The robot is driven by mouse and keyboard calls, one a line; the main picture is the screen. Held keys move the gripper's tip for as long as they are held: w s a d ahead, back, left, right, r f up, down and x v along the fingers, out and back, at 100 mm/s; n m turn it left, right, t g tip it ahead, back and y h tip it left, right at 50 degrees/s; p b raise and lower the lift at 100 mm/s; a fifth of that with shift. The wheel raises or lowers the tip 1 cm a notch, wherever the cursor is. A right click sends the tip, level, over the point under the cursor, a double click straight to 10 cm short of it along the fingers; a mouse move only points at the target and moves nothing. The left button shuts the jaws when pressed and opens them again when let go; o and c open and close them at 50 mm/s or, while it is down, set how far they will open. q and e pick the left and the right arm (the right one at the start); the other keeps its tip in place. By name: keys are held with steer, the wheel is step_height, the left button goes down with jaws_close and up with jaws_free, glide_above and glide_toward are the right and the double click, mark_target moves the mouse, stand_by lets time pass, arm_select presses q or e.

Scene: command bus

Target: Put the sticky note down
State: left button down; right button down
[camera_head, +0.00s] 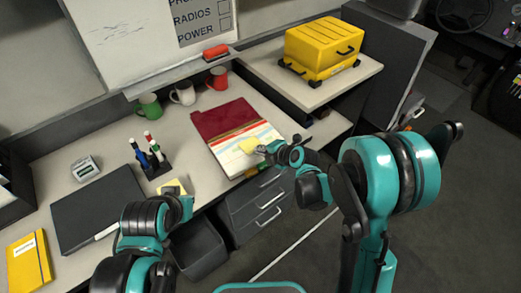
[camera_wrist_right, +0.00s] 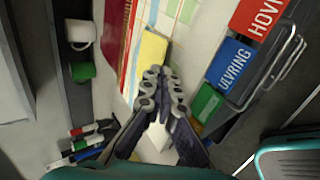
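A yellow sticky note (camera_head: 248,145) is over the open printed page of a dark red folder (camera_head: 220,118) on the desk. My right gripper (camera_head: 264,150) is at the note's near edge. In the right wrist view the fingertips (camera_wrist_right: 161,74) are close together on the lower edge of the note (camera_wrist_right: 151,52), with the printed sheet behind it. Whether the note touches the page is hard to tell. My left gripper (camera_head: 182,205) is low over the desk's front edge, beside a yellow pad (camera_head: 173,187); its fingers are not clear.
A pen holder (camera_head: 155,166), a black laptop-like slab (camera_head: 98,208) and a small grey device (camera_head: 85,168) are to the left. Mugs (camera_head: 183,93) stand along the back. Labelled blue (camera_wrist_right: 232,66) and red holders are at the desk front. A yellow case (camera_head: 322,48) sits on the raised shelf.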

steer(key=shift+f, duration=0.2)
steer(key=c, duration=2)
jaws_free()
steer(key=shift+r, duration=0.2)
steer(key=s+d+r+m+h+p, duration=0.1)
steer(key=s+d+r+m+h, duration=0.1)
steer(key=s+d+r+m, duration=0.3)
steer(key=s+d+r+m+g+h+p, duration=0.1)
steer(key=s+d+r+m, duration=0.4)
steer(key=s+m, duration=0.6)
steer(key=s+d+r+m+h+p, duration=0.2)
steer(key=s+d+r+m, duration=0.3)
steer(key=s+m, duration=0.4)
steer(key=shift+d+r+h, duration=0.25)
steer(key=shift+r+h, duration=0.05)
steer(key=shift+h, duration=0.3)
